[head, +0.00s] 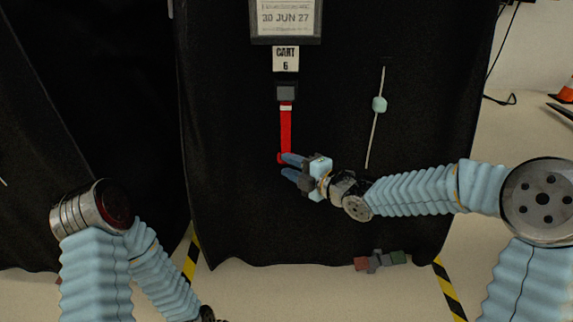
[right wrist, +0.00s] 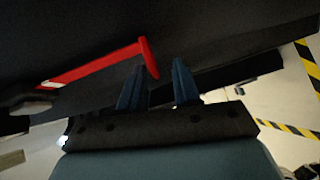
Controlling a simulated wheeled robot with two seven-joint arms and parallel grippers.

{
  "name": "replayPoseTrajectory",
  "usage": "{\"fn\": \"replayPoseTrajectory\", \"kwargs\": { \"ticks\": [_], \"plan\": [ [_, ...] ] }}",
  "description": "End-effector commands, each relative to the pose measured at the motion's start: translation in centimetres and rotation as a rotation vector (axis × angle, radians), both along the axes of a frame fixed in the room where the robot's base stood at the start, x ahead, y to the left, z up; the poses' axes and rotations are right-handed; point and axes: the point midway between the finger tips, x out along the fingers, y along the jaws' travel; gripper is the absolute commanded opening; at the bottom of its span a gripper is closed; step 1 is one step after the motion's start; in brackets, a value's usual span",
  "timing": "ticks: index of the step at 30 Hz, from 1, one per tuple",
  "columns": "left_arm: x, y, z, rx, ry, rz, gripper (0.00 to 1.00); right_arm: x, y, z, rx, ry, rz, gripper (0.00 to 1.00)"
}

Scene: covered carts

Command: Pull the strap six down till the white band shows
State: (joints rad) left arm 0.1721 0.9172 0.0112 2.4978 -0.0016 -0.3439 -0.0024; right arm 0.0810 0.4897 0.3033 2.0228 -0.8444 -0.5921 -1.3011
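The red strap six (head: 286,130) hangs from a dark buckle (head: 286,92) under the sign "CART 6" (head: 286,59). A white band (head: 286,107) shows across the strap just below the buckle. In the right wrist view the strap (right wrist: 100,66) ends in a red crosspiece near the fingertips. My right gripper (head: 284,165) is at the strap's lower end; its two blue fingers stand apart, also in the right wrist view (right wrist: 160,72). I cannot tell whether a finger touches the strap. My left arm shows at lower left; its gripper is out of view.
A black cover (head: 230,180) drapes the cart. A pale cord with a mint toggle (head: 379,104) hangs right of the strap. Small red, grey and green blocks (head: 381,261) are at the cover's lower edge. Striped floor tape (head: 450,291) and an orange cone (head: 567,91) are at right.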

Motion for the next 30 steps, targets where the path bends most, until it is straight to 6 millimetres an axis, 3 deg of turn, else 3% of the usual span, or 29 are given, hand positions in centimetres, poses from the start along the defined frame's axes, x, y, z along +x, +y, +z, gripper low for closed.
{"fn": "replayPoseTrajectory", "kwargs": {
  "ticks": [9, 15, 30],
  "plan": [
    [0.0, 0.0, 0.6, 0.001, -0.001, 0.000, 0.00, -5.4, -5.6, 1.2, -0.003, 0.001, -0.004, 0.32],
    [0.0, 0.1, 0.9, 0.002, -0.001, 0.002, 0.00, -7.6, -7.8, 1.5, -0.002, 0.001, -0.002, 0.32],
    [0.0, 0.1, 0.9, 0.002, -0.002, 0.002, 0.00, -8.3, -8.4, 1.5, -0.001, 0.004, 0.000, 0.32]
  ]
}}
